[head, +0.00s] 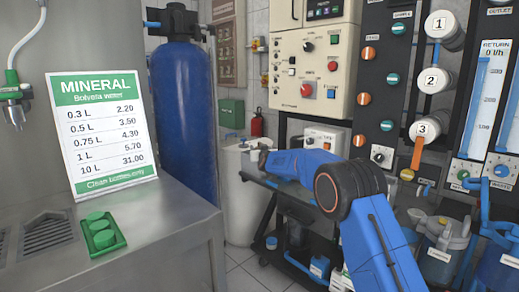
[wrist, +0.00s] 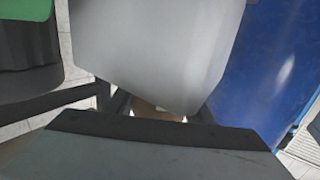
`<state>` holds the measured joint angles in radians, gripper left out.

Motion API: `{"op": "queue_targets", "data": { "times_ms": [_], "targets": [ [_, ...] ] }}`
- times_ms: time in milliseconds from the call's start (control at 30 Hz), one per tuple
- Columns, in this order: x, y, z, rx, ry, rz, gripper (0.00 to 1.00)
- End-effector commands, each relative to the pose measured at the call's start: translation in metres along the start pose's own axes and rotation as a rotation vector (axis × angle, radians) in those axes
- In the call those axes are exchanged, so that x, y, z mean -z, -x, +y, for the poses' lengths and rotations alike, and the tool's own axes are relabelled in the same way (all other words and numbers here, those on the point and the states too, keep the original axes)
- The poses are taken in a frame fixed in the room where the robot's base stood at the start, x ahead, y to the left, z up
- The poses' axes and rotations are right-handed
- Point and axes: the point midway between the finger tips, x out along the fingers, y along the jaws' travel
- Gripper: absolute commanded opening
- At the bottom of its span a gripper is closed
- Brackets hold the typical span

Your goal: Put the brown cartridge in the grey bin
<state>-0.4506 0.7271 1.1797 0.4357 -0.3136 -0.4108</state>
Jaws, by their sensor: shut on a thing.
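My gripper (head: 262,158) is at the end of my blue arm, left of the control panels in the head view. It is small and partly hidden there. In the wrist view, its dark fingers (wrist: 160,110) flank a small brownish patch, taken as part of the brown cartridge (wrist: 145,106), and are shut on it. A large pale grey body (wrist: 160,50) fills the upper middle of the wrist view and hides most of what is between the fingers. I cannot tell whether it belongs to the cartridge. I cannot make out the grey bin for certain in either view.
A tall blue tank (head: 183,120) and a whitish barrel (head: 237,205) stand behind the metal counter (head: 150,235). The counter holds a price sign (head: 102,135) and a green tray (head: 105,245). A black cart (head: 285,205) is below my arm. Jugs (head: 440,250) stand at right.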

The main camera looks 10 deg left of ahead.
Motion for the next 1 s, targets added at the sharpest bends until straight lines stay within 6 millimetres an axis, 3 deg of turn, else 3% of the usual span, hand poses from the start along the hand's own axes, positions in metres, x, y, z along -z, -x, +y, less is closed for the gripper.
{"op": "queue_targets", "data": {
  "times_ms": [167,200,267,300,600,800,1000],
  "targets": [
    [-0.002,0.000,0.000,0.000,-0.001,0.001,0.18],
    [-0.003,0.000,0.000,0.000,-0.001,0.000,0.50],
    [-0.003,0.000,0.000,0.000,-0.001,0.000,0.65],
    [-0.003,0.000,0.000,0.000,-0.001,0.000,0.67],
    [-0.002,0.000,0.000,0.000,0.000,0.000,0.67],
    [0.012,0.001,0.000,0.000,-0.002,0.001,0.67],
    [0.010,0.021,0.000,0.000,-0.001,0.000,0.67]
  ]
}}
